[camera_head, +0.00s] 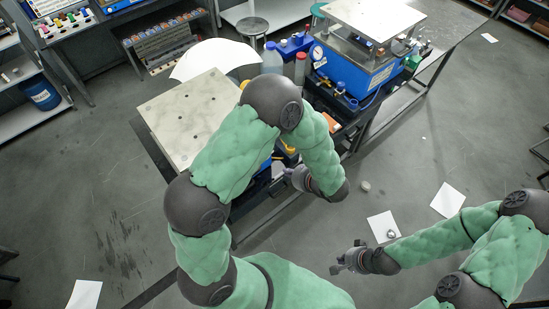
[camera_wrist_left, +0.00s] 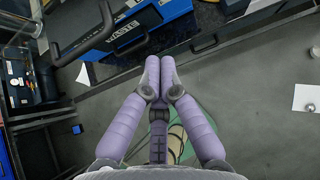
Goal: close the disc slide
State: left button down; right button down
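I cannot make out the disc slide for certain in either view. A blue machine (camera_head: 345,72) with a pale top plate stands on the bench at the top of the head view. My left gripper (camera_head: 289,176) is beside the bench's front edge, partly hidden by my arm. In the left wrist view its two purple fingers (camera_wrist_left: 160,62) lie side by side, shut, with nothing seen between them. Beyond them is a blue box (camera_wrist_left: 155,25) marked WASTE. My right gripper (camera_head: 342,263) is over the floor, away from the bench; its finger gap is too small to judge.
A black handle-like bar (camera_wrist_left: 82,40) is left of the fingers in the left wrist view. A pale plate (camera_head: 190,112) with dark holes is left of my left arm. Bottles (camera_head: 272,60) stand behind the arm. Paper sheets (camera_head: 447,200) lie on open floor.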

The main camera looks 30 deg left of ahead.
pick_arm(q)
jog(key=w+a+f+p, duration=0.2)
jog(key=a+f, duration=0.3)
jog(key=a, duration=0.4)
jog(key=shift+w+f+p, duration=0.2)
jog(key=shift+w+p, duration=0.15)
jog(key=shift+w, duration=0.55)
jog(key=shift+a, duration=0.1)
jog(key=a, duration=0.1)
jog(key=w+a+b, duration=0.1)
jog(key=a+b, duration=0.1)
jog(key=shift+w+a+f, duration=0.1)
jog(key=shift+w+a, duration=0.2)
jog(key=shift+a, duration=0.1)
jog(key=shift+w+a, duration=0.15)
jog(key=shift+a, duration=0.2)
jog(key=shift+r, duration=0.2)
